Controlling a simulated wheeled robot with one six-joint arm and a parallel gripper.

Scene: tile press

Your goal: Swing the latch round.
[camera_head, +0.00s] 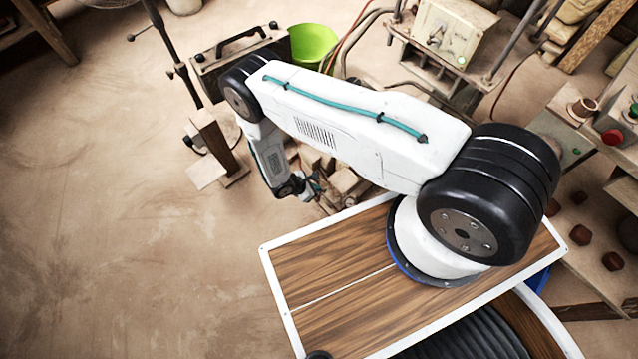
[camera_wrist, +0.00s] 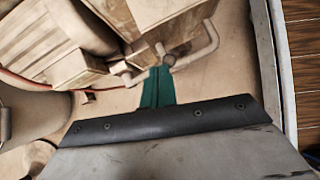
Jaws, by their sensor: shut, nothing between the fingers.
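My gripper (camera_wrist: 160,72) shows in the wrist view as two green fingers close together, with nothing between them. Their tips are beside a small bent metal rod (camera_wrist: 205,48) on a beige block, which may be the latch. I cannot tell whether the tips touch it. A second short bent piece (camera_wrist: 128,78) lies just left of the fingers. In the head view my gripper (camera_head: 316,184) hangs low by the beige press parts (camera_head: 345,183), and my arm hides much of them, so the latch cannot be made out there.
A green bucket (camera_head: 313,43) and a machine box (camera_head: 455,30) stand behind my arm. A control box with a red button (camera_head: 612,137) is at the right. A post on a wooden foot (camera_head: 215,140) stands left of my gripper. The floor (camera_head: 110,240) at left is clear.

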